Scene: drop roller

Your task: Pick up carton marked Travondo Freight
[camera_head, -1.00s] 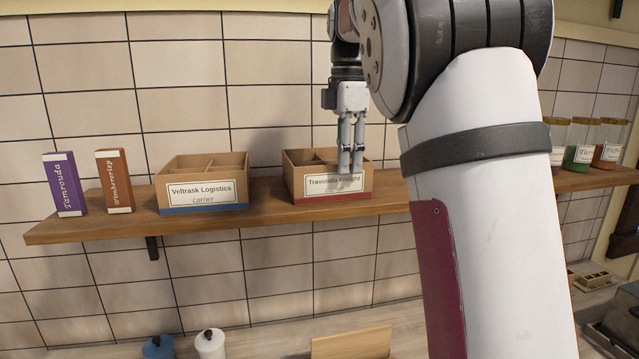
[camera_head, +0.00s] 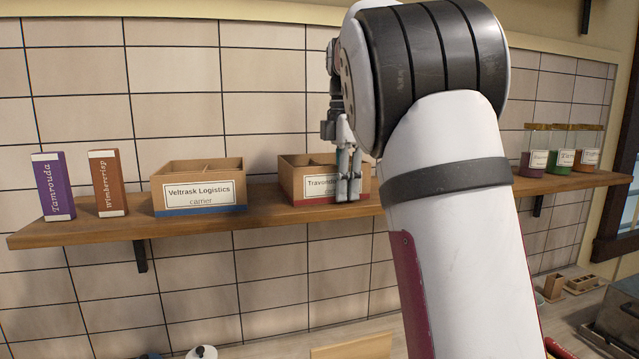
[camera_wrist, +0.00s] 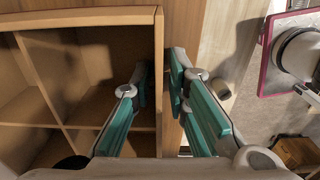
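The Travondo Freight carton (camera_head: 300,182) is an open-topped brown box with inner dividers and a red bottom strip. It stands upright on the wooden shelf, its label partly covered by my gripper (camera_head: 348,198). In the wrist view the carton (camera_wrist: 90,17) fills the left side. There my gripper (camera_wrist: 160,79) straddles one carton wall, with one teal-padded finger inside a compartment and the other outside. The fingers are apart, with small gaps visible beside the wall, so no firm grip shows. The finger inside is hidden from the head view.
The wooden shelf (camera_head: 120,228) also bears a Veltrask Logistics carton (camera_head: 198,170) to the left, then brown (camera_head: 108,183) and purple (camera_head: 53,186) boxes. Several jars (camera_head: 565,158) stand at its right end. The tiled wall is close behind. Shelf space is free between the two cartons.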

